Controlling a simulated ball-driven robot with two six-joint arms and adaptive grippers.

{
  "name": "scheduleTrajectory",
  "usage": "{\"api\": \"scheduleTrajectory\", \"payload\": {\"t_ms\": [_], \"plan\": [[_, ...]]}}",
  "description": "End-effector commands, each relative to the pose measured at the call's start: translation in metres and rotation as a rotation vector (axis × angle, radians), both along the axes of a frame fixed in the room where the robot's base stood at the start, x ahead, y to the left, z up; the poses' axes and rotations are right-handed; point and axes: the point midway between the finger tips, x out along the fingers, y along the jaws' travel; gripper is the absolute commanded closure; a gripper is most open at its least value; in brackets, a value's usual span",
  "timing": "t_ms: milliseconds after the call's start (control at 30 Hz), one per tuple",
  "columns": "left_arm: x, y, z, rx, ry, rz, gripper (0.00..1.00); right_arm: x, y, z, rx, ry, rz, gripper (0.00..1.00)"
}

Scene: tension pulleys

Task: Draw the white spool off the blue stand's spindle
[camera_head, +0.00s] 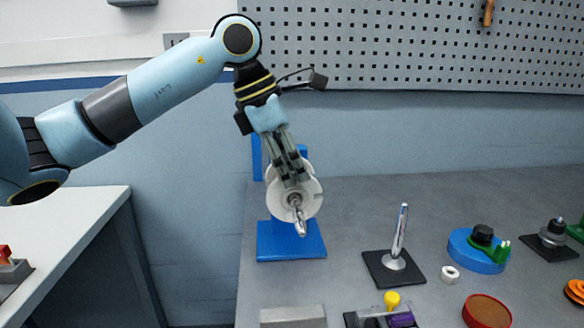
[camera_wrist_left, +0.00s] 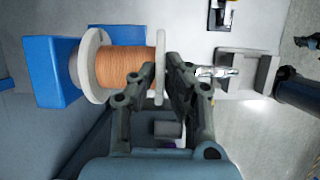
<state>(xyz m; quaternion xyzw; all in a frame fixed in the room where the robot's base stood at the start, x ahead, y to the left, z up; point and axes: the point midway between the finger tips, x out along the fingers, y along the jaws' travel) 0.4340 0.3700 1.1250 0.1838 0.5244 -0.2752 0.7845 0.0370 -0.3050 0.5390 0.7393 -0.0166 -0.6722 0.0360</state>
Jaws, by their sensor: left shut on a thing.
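The white spool (camera_head: 312,200) is on the spindle (camera_head: 300,224) of the blue stand (camera_head: 280,246), at the left of the grey table. In the left wrist view the spool (camera_wrist_left: 124,60) shows white flanges and an orange-brown winding, with the blue stand (camera_wrist_left: 50,72) to its left. The silver spindle tip (camera_wrist_left: 216,71) sticks out past the right flange. My left gripper (camera_head: 291,180) comes from above and is shut on the spool at its outer flange; its fingers (camera_wrist_left: 166,82) also show in the wrist view. The fingers hide part of the flange. My right gripper is out of view.
A shiny post (camera_head: 399,235) on a black base stands right of the blue stand. A grey block (camera_head: 292,316) lies in front. A small white ring (camera_head: 450,274), a blue disc (camera_head: 462,257) and a red dish (camera_head: 487,312) are further right. A pegboard (camera_head: 400,40) hangs behind.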

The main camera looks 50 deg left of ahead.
Motion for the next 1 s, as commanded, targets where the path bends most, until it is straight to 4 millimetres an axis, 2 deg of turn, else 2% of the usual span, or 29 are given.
{"api": "scheduleTrajectory", "payload": {"t_ms": [1000], "plan": [[-0.009,-0.011,0.000,0.000,-0.002,-0.001,1.00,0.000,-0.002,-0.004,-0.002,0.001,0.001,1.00]]}}
